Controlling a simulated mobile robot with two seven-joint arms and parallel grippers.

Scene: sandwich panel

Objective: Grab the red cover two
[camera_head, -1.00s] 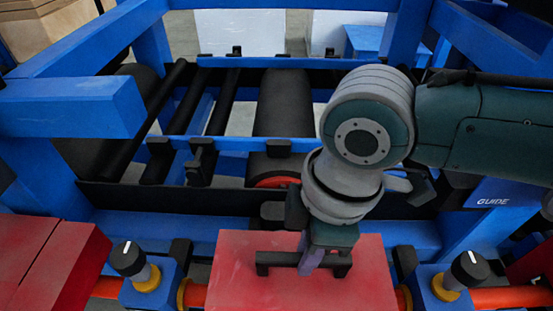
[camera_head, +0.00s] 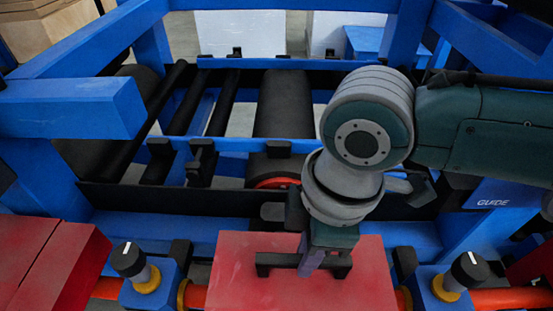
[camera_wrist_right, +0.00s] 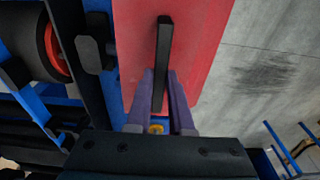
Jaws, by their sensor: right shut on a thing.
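A red cover (camera_head: 235,285) with a black bar handle (camera_head: 277,260) lies at the bottom middle of the head view, between two black knobs. My right gripper (camera_head: 309,266) comes down onto the handle from above, and its fingers are shut on it. In the right wrist view the purple fingers (camera_wrist_right: 167,100) stand on either side of the black handle (camera_wrist_right: 164,45), with the red cover (camera_wrist_right: 205,40) behind. Whether the cover is lifted off its seat is hard to tell. My left gripper is not in view.
Black knobs on blue blocks stand left (camera_head: 128,259) and right (camera_head: 468,268) of the cover, along an orange pipe (camera_head: 490,298). Another red cover (camera_head: 65,265) lies at the left. A blue frame with black rollers (camera_head: 284,105) stands behind.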

